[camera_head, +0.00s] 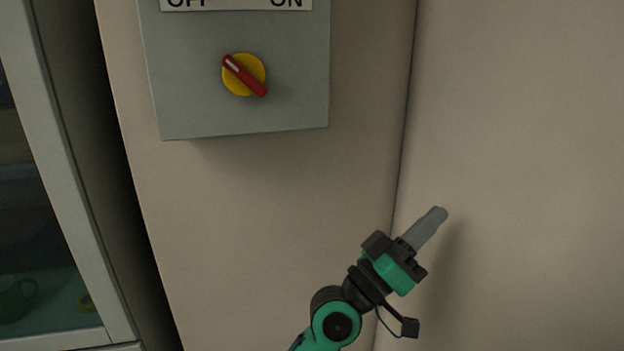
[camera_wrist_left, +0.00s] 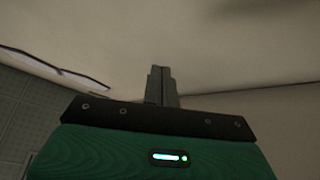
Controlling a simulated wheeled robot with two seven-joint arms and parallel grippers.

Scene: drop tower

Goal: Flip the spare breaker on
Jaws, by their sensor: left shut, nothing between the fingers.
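A grey breaker box (camera_head: 190,110) hangs on the beige wall at the upper left of the head view. Its rotary switch has a yellow disc (camera_head: 257,68) and a red handle (camera_head: 246,77). The handle is tilted, with its white-marked end pointing up and left, towards the OFF side of the label (camera_head: 235,3). The label reads OFF at left and ON at right, and is cut by the top edge. My left gripper (camera_head: 438,214) is shut and empty, below and right of the box, apart from it. It also shows shut in the left wrist view (camera_wrist_left: 161,72). My right gripper is out of view.
A glass-fronted cabinet (camera_head: 88,240) stands at the left, with a green mug (camera_head: 15,298) behind its glass. A wall corner runs down right of the box. The wall below the box is bare, and the space in front looks free.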

